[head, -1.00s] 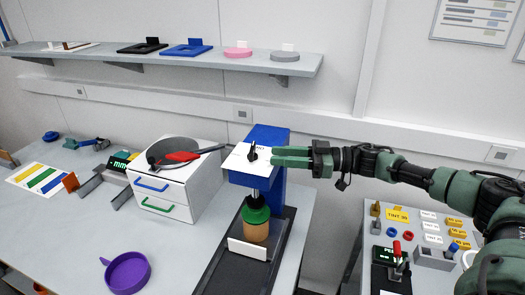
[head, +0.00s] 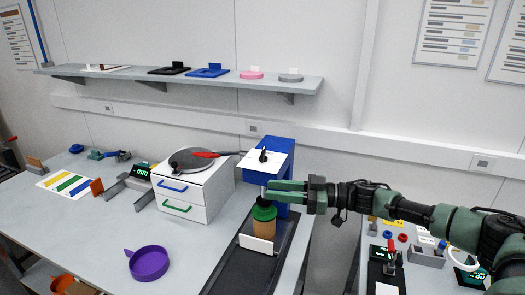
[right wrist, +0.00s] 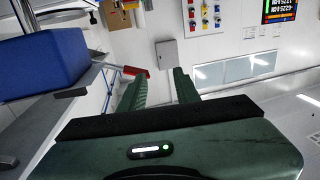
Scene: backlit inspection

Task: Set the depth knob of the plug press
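The plug press is a blue upright frame (head: 284,155) with a white plate on its top. The black depth knob (head: 263,156) stands on that plate. Below the head are a dark plunger and a green-topped tan plug (head: 264,228). My right gripper (head: 268,191) is below the plate, in front of the blue column and just above the green top. Its fingers are apart with nothing between them, as the right wrist view (right wrist: 158,85) also shows. Whether it touches the plunger I cannot tell. A blue block, likely the press (right wrist: 45,65), fills the left there. My left gripper is out of view.
A white drawer box (head: 195,185) with a pan and red handle stands left of the press. A purple dish (head: 148,262) lies in front. A shelf (head: 190,84) runs along the wall. A second table with several small parts (head: 405,250) is at right.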

